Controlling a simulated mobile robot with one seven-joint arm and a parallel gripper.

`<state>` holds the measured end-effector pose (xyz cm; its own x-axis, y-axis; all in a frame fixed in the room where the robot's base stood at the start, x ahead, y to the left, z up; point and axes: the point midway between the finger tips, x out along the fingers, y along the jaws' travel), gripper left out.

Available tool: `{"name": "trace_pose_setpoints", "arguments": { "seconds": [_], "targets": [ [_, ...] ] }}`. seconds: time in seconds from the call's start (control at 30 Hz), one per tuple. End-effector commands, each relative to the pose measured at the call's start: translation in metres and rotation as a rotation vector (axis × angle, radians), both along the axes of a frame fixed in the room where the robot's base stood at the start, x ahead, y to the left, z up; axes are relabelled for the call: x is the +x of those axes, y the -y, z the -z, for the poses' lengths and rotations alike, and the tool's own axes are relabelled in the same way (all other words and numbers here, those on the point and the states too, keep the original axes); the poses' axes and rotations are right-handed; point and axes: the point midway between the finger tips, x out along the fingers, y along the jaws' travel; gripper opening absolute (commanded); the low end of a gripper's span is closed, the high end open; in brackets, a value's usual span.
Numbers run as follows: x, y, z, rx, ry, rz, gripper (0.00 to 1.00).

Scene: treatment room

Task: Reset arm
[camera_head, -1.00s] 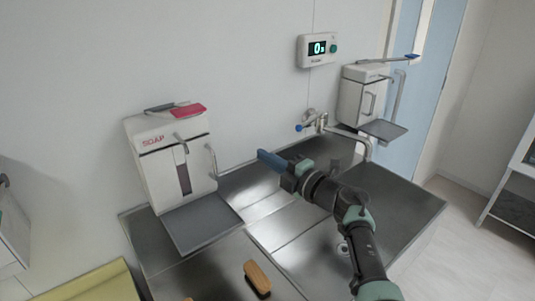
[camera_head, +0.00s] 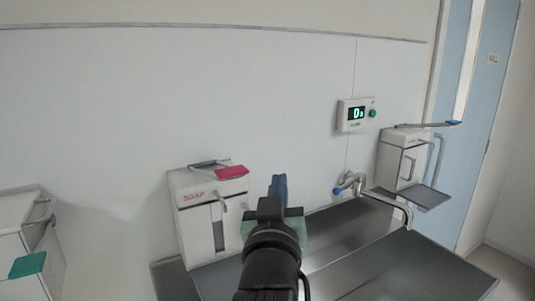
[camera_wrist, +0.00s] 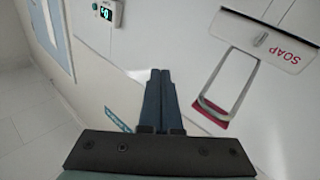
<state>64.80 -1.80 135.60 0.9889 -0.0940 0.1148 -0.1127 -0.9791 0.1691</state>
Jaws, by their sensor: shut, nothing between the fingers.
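My gripper (camera_head: 278,183) is raised in front of the white wall, just right of the soap dispenser in the head view. Its blue fingers point up and away from the camera. In the wrist view the two fingers (camera_wrist: 160,82) lie side by side, shut and empty. My arm comes up from the bottom of the head view and hides part of the sink behind it.
A white soap dispenser (camera_head: 187,225) with a red lever (camera_head: 232,172) is close on the left. The metal sink (camera_head: 345,235) has a tap (camera_head: 405,212). A timer (camera_head: 357,114) and second dispenser (camera_head: 400,162) are on the right. A white unit (camera_head: 40,265) stands far left.

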Motion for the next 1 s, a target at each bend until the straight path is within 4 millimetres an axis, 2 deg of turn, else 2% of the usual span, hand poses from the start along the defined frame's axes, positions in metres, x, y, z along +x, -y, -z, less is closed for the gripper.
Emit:
{"name": "trace_pose_setpoints", "arguments": {
  "seconds": [0.03,0.3,0.33,0.4,0.47,0.57,0.7,0.8,0.9,1.0],
  "targets": [
    [-0.014,-0.004,0.004,0.041,-0.028,-0.016,0.00],
    [-0.079,-0.019,0.023,0.181,-0.174,-0.100,0.00],
    [-0.083,-0.020,0.016,0.185,-0.159,-0.106,0.00],
    [-0.086,-0.019,-0.018,0.175,-0.055,-0.111,0.00],
    [-0.092,-0.019,-0.044,0.170,0.025,-0.117,0.00],
    [-0.107,-0.019,-0.088,0.161,0.167,-0.129,0.00],
    [-0.141,-0.019,-0.152,0.146,0.386,-0.147,0.00],
    [-0.170,-0.019,-0.191,0.135,0.535,-0.158,0.00],
    [-0.194,-0.019,-0.217,0.127,0.641,-0.166,0.00],
    [-0.206,-0.019,-0.228,0.123,0.694,-0.169,0.00]
  ]
}}
